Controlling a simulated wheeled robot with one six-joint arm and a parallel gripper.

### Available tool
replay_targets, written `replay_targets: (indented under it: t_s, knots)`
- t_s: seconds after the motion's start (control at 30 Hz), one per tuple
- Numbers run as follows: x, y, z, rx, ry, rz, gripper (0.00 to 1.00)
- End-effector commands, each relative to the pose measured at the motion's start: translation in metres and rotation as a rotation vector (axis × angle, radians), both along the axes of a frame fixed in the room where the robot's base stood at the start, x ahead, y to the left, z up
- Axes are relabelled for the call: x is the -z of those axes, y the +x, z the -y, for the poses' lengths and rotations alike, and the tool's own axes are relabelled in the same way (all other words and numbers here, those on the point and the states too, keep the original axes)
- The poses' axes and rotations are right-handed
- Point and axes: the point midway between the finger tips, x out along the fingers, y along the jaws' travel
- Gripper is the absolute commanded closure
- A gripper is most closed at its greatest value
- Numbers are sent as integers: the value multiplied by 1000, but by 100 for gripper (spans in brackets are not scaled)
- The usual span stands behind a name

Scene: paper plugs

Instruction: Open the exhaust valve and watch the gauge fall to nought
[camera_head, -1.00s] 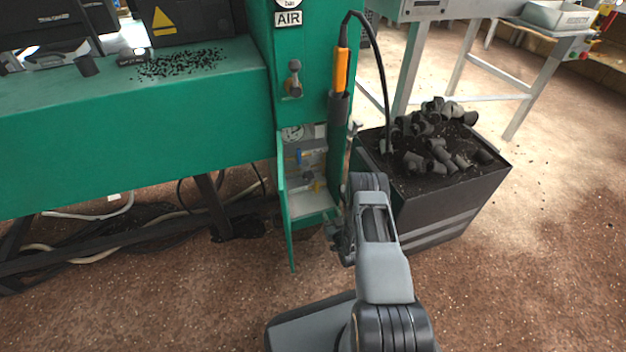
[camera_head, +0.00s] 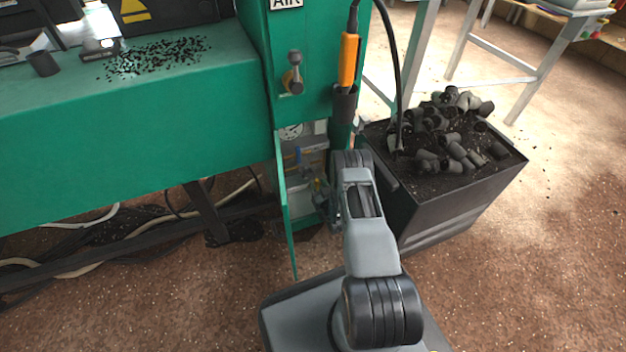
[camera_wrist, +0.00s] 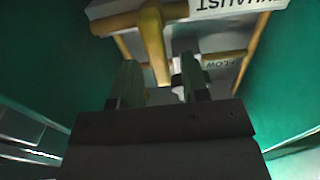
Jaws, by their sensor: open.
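In the wrist view a yellow lever (camera_wrist: 153,45) sits on a brass pipe beside an upside-down EXHAUST label (camera_wrist: 236,5). My gripper (camera_wrist: 160,72) is open, and the lever's free end shows between its two fingertips. I cannot tell whether either finger touches it. In the head view my gripper (camera_head: 325,196) is at the open green cabinet, and my arm hides much of its lower right. The gauge (camera_head: 291,131) is at the cabinet's top, partly shaded; its needle is too small to read.
Green cabinet walls stand close on both sides of my gripper. The open door (camera_head: 287,215) is at the left. A black bin (camera_head: 450,195) heaped with dark plugs stands close at the right. A FLOW label (camera_wrist: 220,62) hangs behind the right finger.

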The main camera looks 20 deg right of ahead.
Motion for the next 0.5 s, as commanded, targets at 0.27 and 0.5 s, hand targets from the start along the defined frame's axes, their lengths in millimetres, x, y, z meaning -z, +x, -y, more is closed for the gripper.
replay_targets:
  t_s: [0.27, 0.5]
  knots:
    - [0, 7, -2, -4, 0, -1, 58]
    - [0, 8, -6, -11, 0, -1, 58]
